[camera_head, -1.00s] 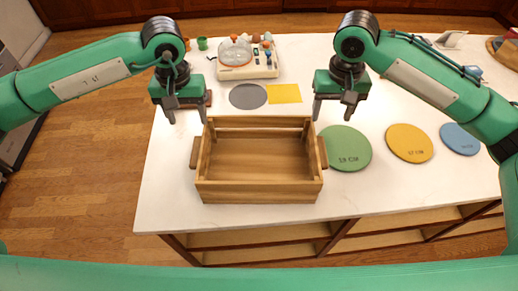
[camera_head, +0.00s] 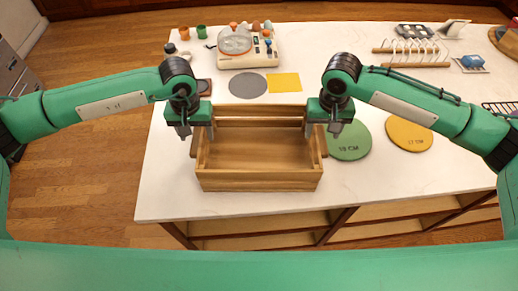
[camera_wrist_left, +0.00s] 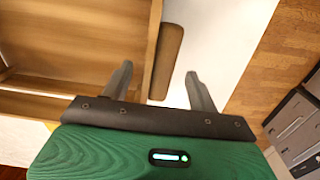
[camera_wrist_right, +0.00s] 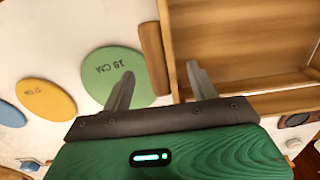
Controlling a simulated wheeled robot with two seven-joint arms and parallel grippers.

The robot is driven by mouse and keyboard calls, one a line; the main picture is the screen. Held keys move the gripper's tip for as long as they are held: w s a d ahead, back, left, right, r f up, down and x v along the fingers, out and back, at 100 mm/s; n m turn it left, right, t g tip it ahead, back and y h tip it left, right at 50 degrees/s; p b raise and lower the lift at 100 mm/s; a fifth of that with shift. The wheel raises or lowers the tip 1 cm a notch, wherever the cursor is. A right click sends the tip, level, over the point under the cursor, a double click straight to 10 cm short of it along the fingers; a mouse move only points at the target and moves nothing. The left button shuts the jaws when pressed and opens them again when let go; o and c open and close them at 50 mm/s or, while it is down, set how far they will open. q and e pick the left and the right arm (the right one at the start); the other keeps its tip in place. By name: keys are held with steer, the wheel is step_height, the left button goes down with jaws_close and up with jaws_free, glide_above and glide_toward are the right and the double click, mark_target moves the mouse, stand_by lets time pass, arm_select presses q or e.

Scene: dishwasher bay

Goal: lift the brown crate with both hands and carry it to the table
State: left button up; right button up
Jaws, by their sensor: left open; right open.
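The brown crate (camera_head: 258,181) is an empty, open-topped wooden box, standing level on the white table (camera_head: 160,200) near its front edge. My left gripper (camera_head: 198,134) is open above the crate's left side. In the left wrist view the left handle (camera_wrist_left: 168,60) shows between its spread fingers (camera_wrist_left: 158,82). My right gripper (camera_head: 321,130) is open above the crate's right side. In the right wrist view the right handle (camera_wrist_right: 153,55) shows between its fingers (camera_wrist_right: 158,85). Neither gripper visibly holds anything; finger height against the handles is hard to tell.
A green disc (camera_head: 348,142) lies close to the crate's right, with a yellow disc (camera_head: 410,135) beyond. A grey disc (camera_head: 248,84), yellow square (camera_head: 284,82) and white appliance (camera_head: 250,50) are behind. A rack (camera_head: 411,54) stands back right. The table's front left is clear.

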arm_select(q)
steer(key=shift+f, duration=1.2)
arm_select(e)
steer(key=shift+f, duration=1.15)
arm_select(q)
steer(key=shift+c, duration=0.4)
arm_select(e)
steer(key=shift+c, duration=0.4)
arm_select(q)
steer(key=c, duration=1.1)
arm_select(e)
steer(key=c, duration=1.1)
